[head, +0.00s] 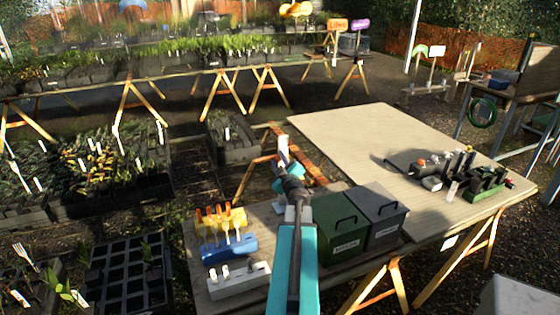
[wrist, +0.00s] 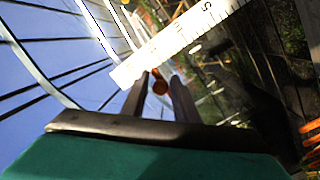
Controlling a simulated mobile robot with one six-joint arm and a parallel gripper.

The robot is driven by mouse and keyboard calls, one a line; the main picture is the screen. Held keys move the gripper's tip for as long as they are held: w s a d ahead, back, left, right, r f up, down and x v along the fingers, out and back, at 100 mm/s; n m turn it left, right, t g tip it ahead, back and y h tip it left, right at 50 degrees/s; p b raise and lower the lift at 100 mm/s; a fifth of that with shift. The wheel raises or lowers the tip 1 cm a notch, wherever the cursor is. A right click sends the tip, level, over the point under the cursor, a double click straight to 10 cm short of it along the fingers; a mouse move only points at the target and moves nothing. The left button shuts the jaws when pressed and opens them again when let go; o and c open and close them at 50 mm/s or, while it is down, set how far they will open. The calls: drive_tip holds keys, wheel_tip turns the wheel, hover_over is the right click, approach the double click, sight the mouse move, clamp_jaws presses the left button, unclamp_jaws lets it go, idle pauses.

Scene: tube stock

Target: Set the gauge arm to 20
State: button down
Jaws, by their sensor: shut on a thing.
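In the wrist view my gripper (wrist: 160,85) has its two dark fingers closed around a small orange-brown knob (wrist: 159,87), which I take to be on the gauge arm. A white scale strip (wrist: 165,55) with black marks runs diagonally just beyond the fingertips. A figure 5 shows near its upper right end; the other figures are too small or cut off to read, so I cannot tell the setting. In the head view my arm reaches over the near table to a pale upright piece (head: 284,148). The fingers and knob are hidden there.
A green box (head: 340,232) and a grey box (head: 385,215) stand right of my arm. A yellow rack (head: 222,217), blue holder (head: 228,248) and white block (head: 238,281) stand left. A green rack (head: 485,184) sits on the pale tabletop (head: 350,140), which is largely clear.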

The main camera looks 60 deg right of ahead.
drive_tip(key=shift+r+p, duration=1.75)
drive_tip(key=shift+r, duration=0.2)
drive_tip(key=c, duration=1.7)
unclamp_jaws()
drive_tip(key=shift+o, duration=0.2)
drive_tip(key=shift+a+f, duration=0.1)
drive_tip(key=shift+a, duration=0.05)
